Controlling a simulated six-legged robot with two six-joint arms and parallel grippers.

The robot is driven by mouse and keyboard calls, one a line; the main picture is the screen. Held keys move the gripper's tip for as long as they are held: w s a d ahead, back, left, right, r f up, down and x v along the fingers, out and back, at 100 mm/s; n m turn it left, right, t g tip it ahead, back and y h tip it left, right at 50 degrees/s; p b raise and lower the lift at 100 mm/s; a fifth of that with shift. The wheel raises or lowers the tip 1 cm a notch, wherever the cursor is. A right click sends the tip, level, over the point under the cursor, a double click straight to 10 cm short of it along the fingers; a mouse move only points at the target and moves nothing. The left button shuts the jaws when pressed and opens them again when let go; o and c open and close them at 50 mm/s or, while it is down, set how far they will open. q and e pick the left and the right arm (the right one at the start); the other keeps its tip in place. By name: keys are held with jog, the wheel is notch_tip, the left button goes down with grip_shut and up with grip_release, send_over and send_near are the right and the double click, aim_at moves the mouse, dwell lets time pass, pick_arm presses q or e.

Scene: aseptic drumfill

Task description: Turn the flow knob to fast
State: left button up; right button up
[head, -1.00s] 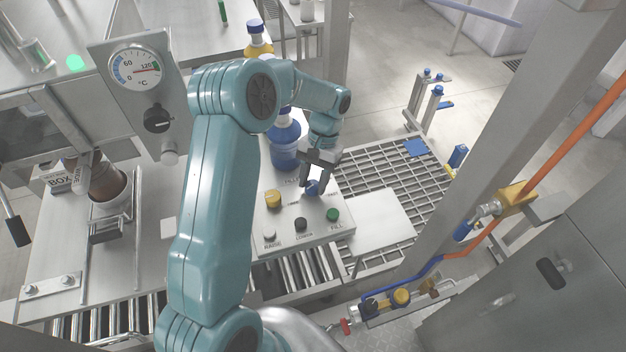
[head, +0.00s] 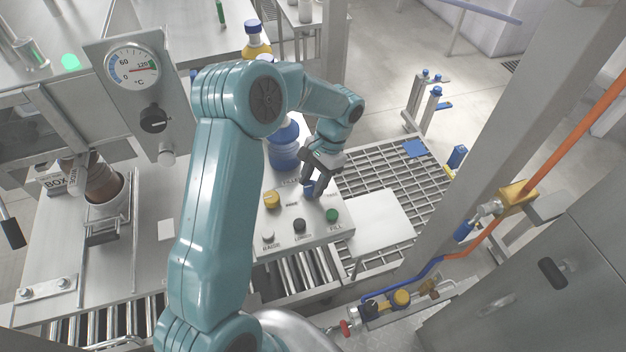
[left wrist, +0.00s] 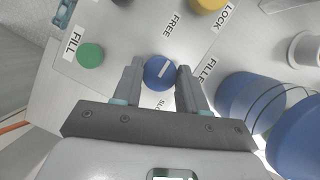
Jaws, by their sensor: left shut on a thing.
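The flow knob (left wrist: 160,71) is a round blue knob with a white pointer line, on a sloped grey control panel (head: 318,233). In the left wrist view its line runs diagonally up to the right, and a partly hidden "SLOW" label lies below it. My left gripper (left wrist: 160,73) has a finger on each side of the knob and is shut on it. In the head view the left gripper (head: 311,187) reaches down onto the panel and the knob shows only as a bit of blue between the fingers. My right gripper is not in view.
The panel also carries a yellow knob (head: 272,199), a green button (head: 332,215), a black button (head: 299,226) and a white button (head: 268,237). A temperature gauge (head: 132,67) is at the upper left.

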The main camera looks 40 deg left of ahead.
pick_arm(q)
jog(key=o, duration=1.1)
jog(key=shift+c, duration=0.2)
jog(key=v, duration=1.6)
jog(key=shift+w, duration=0.15)
jog(key=shift+d+r, duration=0.1)
jog(key=shift+r, duration=0.05)
